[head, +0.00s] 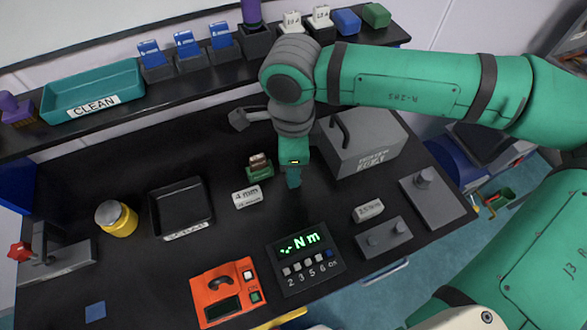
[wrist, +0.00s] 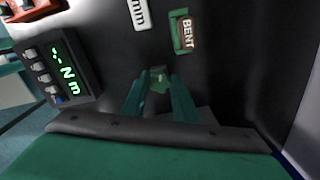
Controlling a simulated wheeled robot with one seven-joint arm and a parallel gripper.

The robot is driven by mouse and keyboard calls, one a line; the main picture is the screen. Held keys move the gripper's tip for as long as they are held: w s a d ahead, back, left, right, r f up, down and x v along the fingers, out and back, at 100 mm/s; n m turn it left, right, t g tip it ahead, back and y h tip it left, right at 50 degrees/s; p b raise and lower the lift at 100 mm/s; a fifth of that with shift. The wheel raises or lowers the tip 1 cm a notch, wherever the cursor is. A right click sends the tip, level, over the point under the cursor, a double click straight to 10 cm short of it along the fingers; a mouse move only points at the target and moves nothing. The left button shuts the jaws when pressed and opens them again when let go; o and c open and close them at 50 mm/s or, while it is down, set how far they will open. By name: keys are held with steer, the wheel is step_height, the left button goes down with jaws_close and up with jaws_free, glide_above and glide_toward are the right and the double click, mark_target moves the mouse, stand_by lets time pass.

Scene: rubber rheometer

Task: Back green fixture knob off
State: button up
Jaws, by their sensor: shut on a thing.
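My gripper (head: 293,181) points down over the black bench, right of a small green holder. In the wrist view my gripper (wrist: 160,97) has its two green fingers closed around a small green piece, the green fixture knob (wrist: 160,79). In the head view the fingers and arm hide the knob. I cannot tell how far it is turned. A grey block below it is partly covered by the fingers in the wrist view.
The green holder (head: 259,172) labelled BENT stands close left of my gripper. A grey lidded box (head: 375,150) stands close behind to the right. In front are a white 4 mm label block (head: 246,196) and the Nm readout (head: 306,262). Bare bench lies between them.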

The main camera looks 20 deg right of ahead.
steer(key=n, duration=0.4)
steer(key=shift+n, duration=0.3)
steer(key=o, duration=0.9)
